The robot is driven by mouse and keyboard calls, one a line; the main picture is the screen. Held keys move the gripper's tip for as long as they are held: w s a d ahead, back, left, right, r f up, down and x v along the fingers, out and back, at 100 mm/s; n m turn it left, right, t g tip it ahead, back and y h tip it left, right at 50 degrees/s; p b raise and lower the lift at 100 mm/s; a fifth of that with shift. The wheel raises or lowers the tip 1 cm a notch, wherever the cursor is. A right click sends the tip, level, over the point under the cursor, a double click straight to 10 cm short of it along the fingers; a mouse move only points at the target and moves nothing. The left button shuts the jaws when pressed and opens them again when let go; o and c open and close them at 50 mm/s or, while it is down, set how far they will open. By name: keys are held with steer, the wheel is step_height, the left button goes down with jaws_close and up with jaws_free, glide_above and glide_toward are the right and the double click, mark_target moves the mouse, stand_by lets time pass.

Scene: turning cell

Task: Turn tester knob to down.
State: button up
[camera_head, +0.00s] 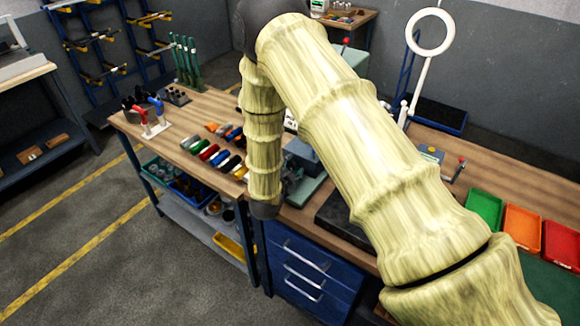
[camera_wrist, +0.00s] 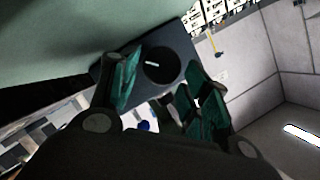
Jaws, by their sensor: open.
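The tester's round black knob (camera_wrist: 163,70) shows in the wrist view, set in the face of a dark grey-blue box (camera_wrist: 185,47). A short white mark on the knob lies near its left side; the view is tilted, so I cannot tell which setting it points to. My gripper (camera_wrist: 160,88) is open, with teal finger pads to the left and right of the knob in the picture. Nothing is seen between the pads, and I cannot tell whether they touch the knob. In the head view my arm covers the tester's knob and my gripper.
A pale green surface (camera_wrist: 60,35) fills the upper left of the wrist view, close to the box. In the head view, the wooden bench (camera_head: 185,113) holds several coloured tools, a green tray (camera_head: 484,209), an orange tray (camera_head: 522,227) and a white ring lamp (camera_head: 412,45). Blue drawers (camera_head: 308,275) stand below.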

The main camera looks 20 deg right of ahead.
steer(key=shift+w+f, duration=0.35)
steer(key=shift+c, duration=0.7)
steer(key=shift+s+r, duration=0.1)
steer(key=c, duration=0.6)
